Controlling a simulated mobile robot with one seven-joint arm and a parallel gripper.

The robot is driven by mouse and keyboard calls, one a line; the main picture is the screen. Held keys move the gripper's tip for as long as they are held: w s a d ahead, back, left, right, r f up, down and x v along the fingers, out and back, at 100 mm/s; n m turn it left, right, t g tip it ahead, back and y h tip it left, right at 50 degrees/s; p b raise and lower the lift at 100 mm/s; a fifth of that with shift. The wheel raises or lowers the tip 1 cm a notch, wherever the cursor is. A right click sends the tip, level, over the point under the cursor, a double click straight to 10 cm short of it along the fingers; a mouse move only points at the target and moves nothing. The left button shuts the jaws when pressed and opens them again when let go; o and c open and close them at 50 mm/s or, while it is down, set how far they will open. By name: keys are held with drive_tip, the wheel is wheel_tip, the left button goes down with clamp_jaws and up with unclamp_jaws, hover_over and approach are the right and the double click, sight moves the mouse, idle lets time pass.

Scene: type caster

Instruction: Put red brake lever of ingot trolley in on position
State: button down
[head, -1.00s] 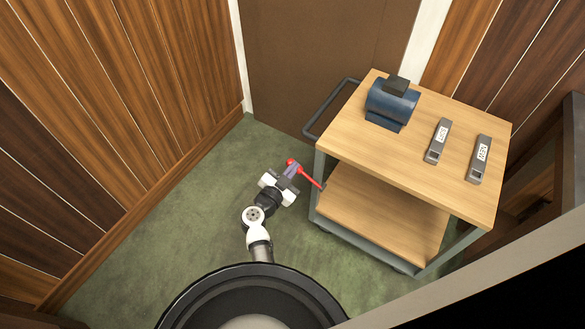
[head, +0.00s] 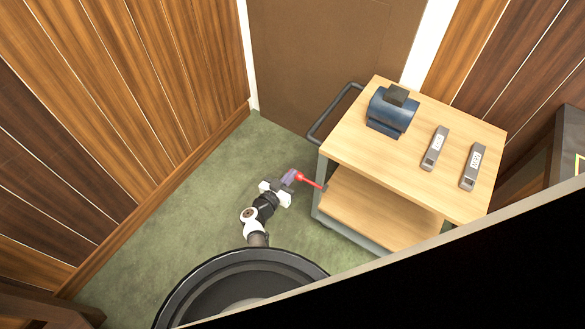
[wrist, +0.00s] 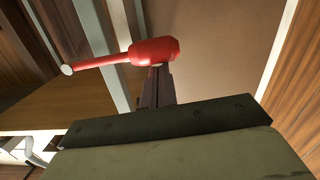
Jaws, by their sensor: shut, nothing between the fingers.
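The red brake lever (head: 312,182) sticks out from the left side of the ingot trolley (head: 440,203), low down beside its frame. In the wrist view the lever (wrist: 152,51) runs across the top, its thick red end just beyond my fingertips. My gripper (head: 291,177) is shut with nothing between its fingers. It is at the lever's outer end, and in the wrist view its fingertips (wrist: 157,70) appear to touch or nearly touch the lever. The exact contact is not clear. The lever's pivot is hard to make out.
A blue motor-like block (head: 391,112) and two grey ingots (head: 435,148) (head: 473,166) lie on the trolley's top. A dark push handle (head: 333,111) juts out at its left. Wood-panelled walls and a brown door (head: 320,60) enclose the corner. Green floor (head: 185,210) is clear at left.

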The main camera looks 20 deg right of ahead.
drive_tip(key=shift+s+d+f+n+g+h, duration=0.1)
drive_tip(key=shift+f+n+g+h, duration=0.05)
drive_tip(key=shift+f+n, duration=1.15)
drive_tip(key=shift+s+f+n+g+h, duration=0.1)
drive_tip(key=shift+f+n+g+h, duration=0.05)
drive_tip(key=shift+f+n, duration=1.15)
drive_tip(key=shift+f, duration=0.25)
drive_tip(key=shift+w+r, duration=0.1)
drive_tip(key=shift+r, duration=0.05)
